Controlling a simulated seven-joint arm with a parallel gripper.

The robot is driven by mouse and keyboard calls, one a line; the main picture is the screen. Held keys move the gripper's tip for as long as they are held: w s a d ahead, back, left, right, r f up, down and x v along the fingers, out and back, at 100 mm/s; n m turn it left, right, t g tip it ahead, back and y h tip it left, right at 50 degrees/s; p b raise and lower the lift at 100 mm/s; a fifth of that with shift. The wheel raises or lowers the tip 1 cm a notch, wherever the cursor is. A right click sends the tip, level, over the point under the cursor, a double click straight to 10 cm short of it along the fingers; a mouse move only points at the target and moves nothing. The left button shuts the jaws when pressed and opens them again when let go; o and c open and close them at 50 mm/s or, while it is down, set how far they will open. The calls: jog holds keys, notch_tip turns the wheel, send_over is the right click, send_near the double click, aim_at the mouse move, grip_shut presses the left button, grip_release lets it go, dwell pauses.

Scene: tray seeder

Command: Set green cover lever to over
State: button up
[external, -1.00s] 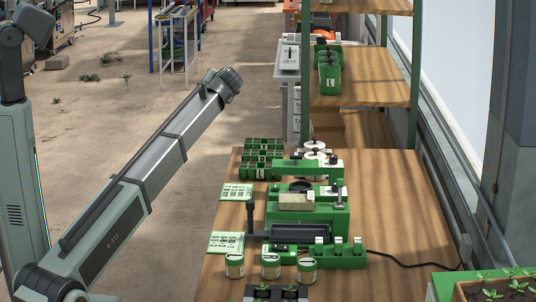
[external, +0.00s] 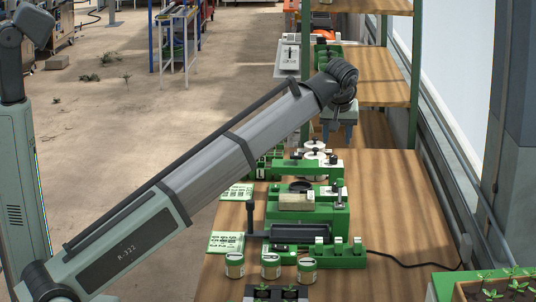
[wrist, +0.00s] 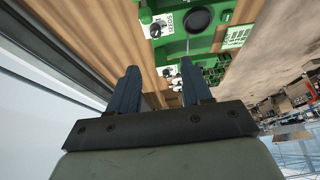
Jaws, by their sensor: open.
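The green tray seeder (external: 308,222) stands on the wooden bench, with a pale block and a dark tray on it. A black upright lever (external: 251,212) stands at its left side. Small green-and-white levers (external: 338,243) line its front right edge. I cannot tell for sure which part is the green cover lever. My gripper (external: 338,134) is raised above the far part of the bench, apart from the seeder. In the wrist view its two blue fingers (wrist: 160,75) are spread with nothing between them, and part of the green machine (wrist: 180,47) shows beyond.
Several white-and-green jars (external: 271,267) stand in front of the seeder. Green cards (external: 226,242) lie along the bench's left edge. Wooden shelves (external: 375,78) with green posts rise behind the bench. A black cable (external: 405,262) runs right.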

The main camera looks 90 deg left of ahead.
aim_at(340, 179)
jog(key=shift+h, duration=0.4)
jog(key=f, duration=0.4)
jog(key=w+a+f, duration=0.1)
jog(key=f, duration=0.3)
jog(key=a+f, duration=0.1)
jog(key=f, duration=0.4)
jog(key=shift+w+f, duration=0.1)
jog(key=shift+w, duration=0.2)
grip_shut()
